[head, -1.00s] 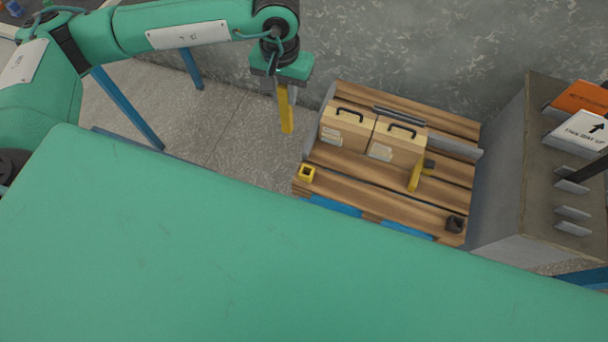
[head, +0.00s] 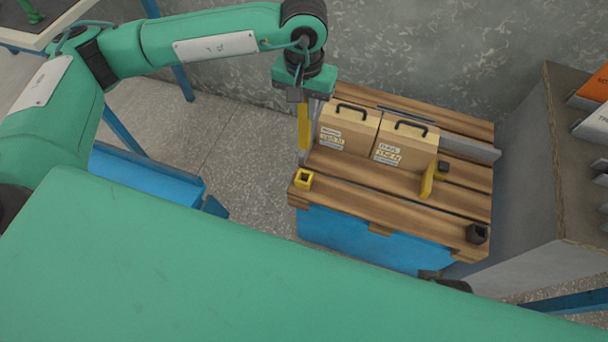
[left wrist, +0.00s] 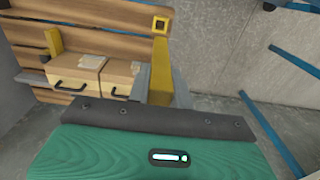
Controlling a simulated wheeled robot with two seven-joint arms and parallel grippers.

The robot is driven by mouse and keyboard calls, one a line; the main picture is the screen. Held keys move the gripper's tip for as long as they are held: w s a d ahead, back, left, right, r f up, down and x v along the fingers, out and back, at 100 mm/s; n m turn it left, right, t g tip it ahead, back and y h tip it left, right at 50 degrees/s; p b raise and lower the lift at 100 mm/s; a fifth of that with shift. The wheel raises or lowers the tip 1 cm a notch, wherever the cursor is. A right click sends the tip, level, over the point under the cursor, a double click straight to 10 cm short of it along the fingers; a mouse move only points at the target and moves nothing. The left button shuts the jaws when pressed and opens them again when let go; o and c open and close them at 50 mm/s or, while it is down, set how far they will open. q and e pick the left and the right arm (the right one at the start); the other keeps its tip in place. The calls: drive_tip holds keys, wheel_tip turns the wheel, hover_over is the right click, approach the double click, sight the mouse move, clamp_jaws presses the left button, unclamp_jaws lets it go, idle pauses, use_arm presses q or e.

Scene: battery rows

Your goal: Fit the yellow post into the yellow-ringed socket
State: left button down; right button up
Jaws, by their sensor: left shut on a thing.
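My left gripper (head: 304,106) is shut on the yellow post (head: 303,130), which hangs roughly upright below it in the head view. The post (left wrist: 160,65) also shows between the fingers in the left wrist view. The yellow-ringed socket (head: 303,180) is a small yellow block with a dark square hole, at the near left corner of the wooden platform. It shows beyond the post's tip in the left wrist view (left wrist: 160,24). In the head view, the post's lower end appears a little above and behind the socket, apart from it.
Two tan battery boxes (head: 403,147) with black handles stand on the wooden platform (head: 370,197), close right of the post. Another yellow piece (head: 428,181) stands in front of them. A black socket (head: 477,233) is at the near right corner. A grey cabinet (head: 520,180) stands to the right.

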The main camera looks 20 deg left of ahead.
sight(304, 127)
use_arm(q)
wheel_tip(304, 127, down, 19)
idle(0.4)
drive_tip(key=shift+f, duration=0.1)
drive_tip(key=c, duration=1.3)
unclamp_jaws()
drive_tip(key=shift+o, duration=0.2)
use_arm(e)
drive_tip(key=shift+r, duration=0.45)
use_arm(q)
wheel_tip(304, 127, up, 11)
drive_tip(key=shift+r, duration=0.65)
use_arm(e)
drive_tip(key=shift+f, duration=0.2)
